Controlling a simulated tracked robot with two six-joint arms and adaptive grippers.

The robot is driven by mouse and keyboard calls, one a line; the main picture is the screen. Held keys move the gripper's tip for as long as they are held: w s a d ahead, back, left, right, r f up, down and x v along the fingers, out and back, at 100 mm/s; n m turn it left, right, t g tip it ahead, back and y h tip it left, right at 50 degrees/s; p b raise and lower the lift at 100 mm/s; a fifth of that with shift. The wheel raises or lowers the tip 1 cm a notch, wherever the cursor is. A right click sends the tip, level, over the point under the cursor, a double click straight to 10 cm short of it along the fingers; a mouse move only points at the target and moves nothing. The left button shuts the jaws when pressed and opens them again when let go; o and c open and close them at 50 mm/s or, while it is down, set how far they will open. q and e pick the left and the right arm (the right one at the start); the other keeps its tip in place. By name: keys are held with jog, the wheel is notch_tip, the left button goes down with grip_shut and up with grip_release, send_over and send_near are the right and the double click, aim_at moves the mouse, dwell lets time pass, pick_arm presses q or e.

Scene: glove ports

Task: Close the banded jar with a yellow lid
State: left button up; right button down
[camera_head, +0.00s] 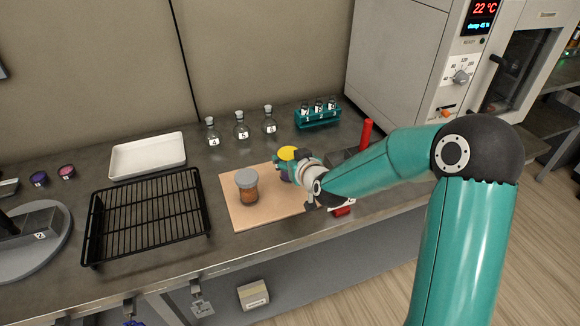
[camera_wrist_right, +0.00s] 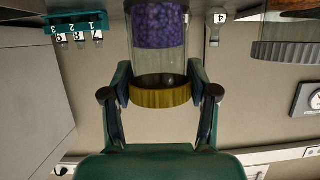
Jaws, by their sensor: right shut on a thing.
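A yellow lid (camera_head: 288,153) sits at the top of a clear jar with purple contents (camera_wrist_right: 160,25) on the tan board (camera_head: 240,215). In the right wrist view, which is upside down, the yellow lid (camera_wrist_right: 160,96) meets the jar's mouth and looks level. I cannot tell whether it is screwed tight. My right gripper (camera_wrist_right: 160,92) is shut on the lid, one finger on each side. In the head view my right gripper (camera_head: 298,165) hides much of this jar. A second jar (camera_head: 247,190) with orange contents and a grey lid stands to the left. My left gripper is not in view.
A black wire rack (camera_head: 150,213) and a white tray (camera_head: 147,156) lie to the left. Several stoppered flasks (camera_head: 241,130) and a teal vial rack (camera_head: 318,116) stand behind. Purple (camera_head: 39,179) and pink (camera_head: 66,171) lids lie at the far left. An oven (camera_head: 440,70) stands at the right.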

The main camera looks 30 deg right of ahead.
jog(key=shift+f, duration=1.5)
jog(key=shift+f, duration=0.15)
jog(key=shift+c, duration=1.5)
grip_release()
jog(key=shift+s+r, duration=0.1)
jog(key=shift+r, duration=0.1)
jog(key=b+v, duration=0.1)
jog(key=v, duration=1)
jog(key=shift+s, duration=0.3)
jog(key=shift+r, duration=0.1)
